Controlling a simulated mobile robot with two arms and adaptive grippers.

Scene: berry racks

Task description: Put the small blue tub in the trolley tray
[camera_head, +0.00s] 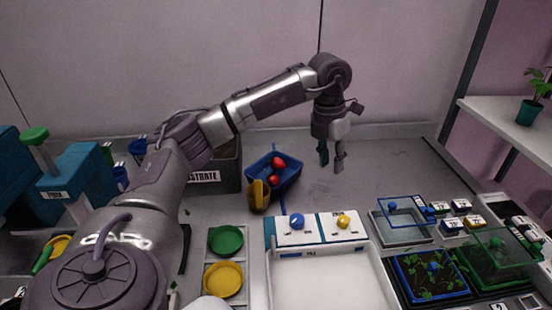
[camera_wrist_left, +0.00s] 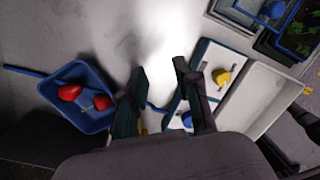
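A small blue tub (camera_head: 287,183) with red fruit in it stands on the grey bench, left of my left gripper (camera_head: 331,164). The tub also shows at the left of the left wrist view (camera_wrist_left: 66,110). My left gripper hangs fingers down above the bench, its fingertips apart and nothing between them; the wrist view (camera_wrist_left: 160,70) shows the same gap. It is clear of the tub. A white, open, empty tray (camera_head: 325,285) lies at the front centre; I cannot tell whether it is the trolley tray. My right gripper is not in view.
A yellow-brown item (camera_head: 258,196) is at the tub's front left. A dark substrate box (camera_head: 226,165) stands behind it. Green (camera_head: 226,240) and yellow (camera_head: 223,279) dishes are in front. Plant trays (camera_head: 430,277) fill the right front. The bench right of my gripper is clear.

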